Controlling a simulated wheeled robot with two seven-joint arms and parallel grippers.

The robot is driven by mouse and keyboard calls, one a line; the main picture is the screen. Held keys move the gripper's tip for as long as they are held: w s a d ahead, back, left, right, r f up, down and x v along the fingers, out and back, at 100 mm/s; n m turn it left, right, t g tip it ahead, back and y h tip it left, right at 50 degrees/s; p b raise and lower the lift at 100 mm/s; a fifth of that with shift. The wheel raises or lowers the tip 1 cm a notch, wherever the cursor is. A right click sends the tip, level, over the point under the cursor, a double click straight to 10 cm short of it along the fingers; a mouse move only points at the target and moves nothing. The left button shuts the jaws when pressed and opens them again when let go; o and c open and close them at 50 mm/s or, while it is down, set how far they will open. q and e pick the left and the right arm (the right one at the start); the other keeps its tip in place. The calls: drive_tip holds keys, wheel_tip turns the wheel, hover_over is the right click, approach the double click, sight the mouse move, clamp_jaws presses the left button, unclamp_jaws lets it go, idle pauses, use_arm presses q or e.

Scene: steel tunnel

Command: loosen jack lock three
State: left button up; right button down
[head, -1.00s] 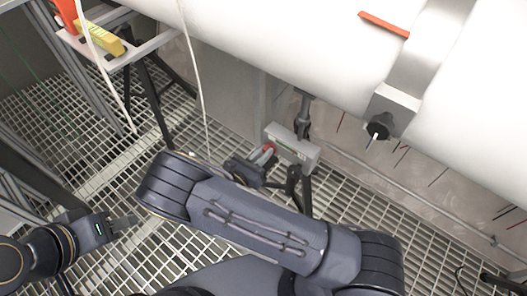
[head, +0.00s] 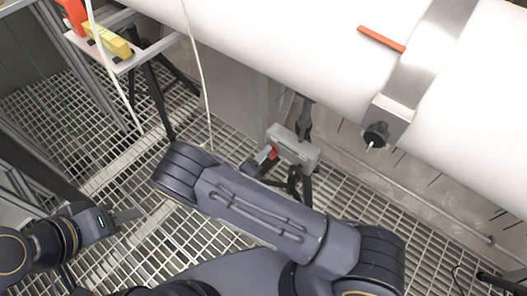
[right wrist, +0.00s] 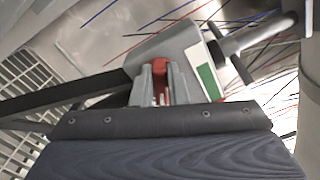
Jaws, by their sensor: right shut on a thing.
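A grey jack head (head: 293,146) with a green label sits on a dark stand under the white pipe. Its red lock (head: 267,153) is on the left side of the head; it also shows in the right wrist view (right wrist: 160,88). My right gripper (right wrist: 158,84) is shut on the red lock, with its grey fingers on either side of it. In the head view my right arm hides part of the stand's legs. My left gripper (head: 128,214) hangs over the grating at the lower left, away from the jack; its finger gap is not clear.
The white pipe (head: 300,50) with a metal strap (head: 425,55) and black knob (head: 376,135) runs above. A shelf (head: 140,52) with yellow and red items stands at upper left. A pale cable (head: 200,80) hangs left of the jack. The floor is open grating.

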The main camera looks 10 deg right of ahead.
drive_tip(key=shift+f+n, duration=0.15)
drive_tip(key=shift+n, duration=0.85)
drive_tip(key=shift+f+n, duration=0.1)
drive_tip(key=shift+n, duration=0.9)
drive_tip(key=shift+a, duration=0.1)
drive_tip(key=c, duration=1.4)
unclamp_jaws()
drive_tip(key=shift+c, duration=0.2)
drive_tip(key=v, duration=0.7)
drive_tip(key=shift+s+a, duration=0.2)
drive_tip(key=shift+a, duration=0.1)
